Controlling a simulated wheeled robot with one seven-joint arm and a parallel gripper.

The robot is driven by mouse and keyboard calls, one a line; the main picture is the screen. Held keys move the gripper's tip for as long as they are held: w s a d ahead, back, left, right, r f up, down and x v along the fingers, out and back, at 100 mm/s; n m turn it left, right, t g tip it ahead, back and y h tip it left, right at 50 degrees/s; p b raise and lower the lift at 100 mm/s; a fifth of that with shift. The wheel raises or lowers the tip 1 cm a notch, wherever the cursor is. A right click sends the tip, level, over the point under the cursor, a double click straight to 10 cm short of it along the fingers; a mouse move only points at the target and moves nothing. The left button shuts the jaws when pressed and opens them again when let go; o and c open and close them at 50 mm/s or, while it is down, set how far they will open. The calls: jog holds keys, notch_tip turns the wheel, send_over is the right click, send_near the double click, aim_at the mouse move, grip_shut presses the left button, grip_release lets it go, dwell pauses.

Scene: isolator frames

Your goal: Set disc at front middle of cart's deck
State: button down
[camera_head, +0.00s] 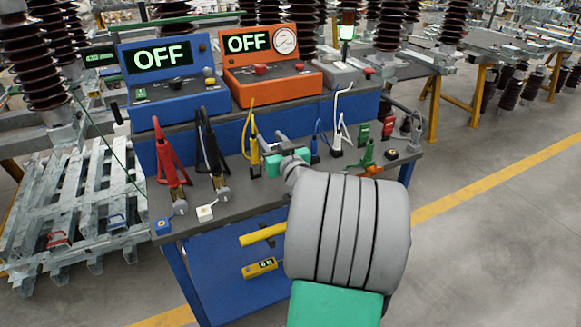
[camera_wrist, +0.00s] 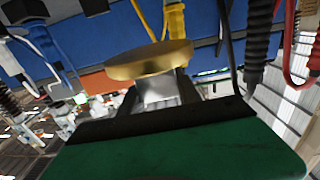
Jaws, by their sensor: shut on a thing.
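A gold disc (camera_wrist: 150,62) with a silver block below it shows in the wrist view, and the block is between my gripper's (camera_wrist: 157,93) dark fingers. The fingers are shut on it. In the head view my teal gripper (camera_head: 272,161) is over the cart's deck near the yellow clamp, and the disc cannot be made out there. The cart's grey deck (camera_head: 240,205) carries the clamps and plugs. My grey forearm covers the deck's front right part.
Red (camera_head: 170,160), black (camera_head: 213,155) and yellow (camera_head: 253,140) cabled clamps stand left of and beside my gripper. Blue (camera_head: 172,90) and orange (camera_head: 262,60) OFF boxes stand on the raised shelf behind. A white block (camera_head: 205,213) lies near the front left edge. Bare deck shows between it and my arm.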

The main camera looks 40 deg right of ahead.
jog(key=d+f, duration=0.2)
jog(key=f, duration=0.1)
jog(key=s+d+f+b, duration=0.1)
jog(key=d+f, duration=0.2)
jog(key=shift+s+d, duration=0.1)
jog(key=shift+d, duration=0.1)
jog(key=shift+f+b, duration=0.5)
jog(key=shift+f, duration=1.2)
jog(key=c, duration=0.9)
grip_release()
jog(key=shift+o, duration=0.2)
jog(key=v, duration=1.2)
jog(key=shift+b, duration=0.4)
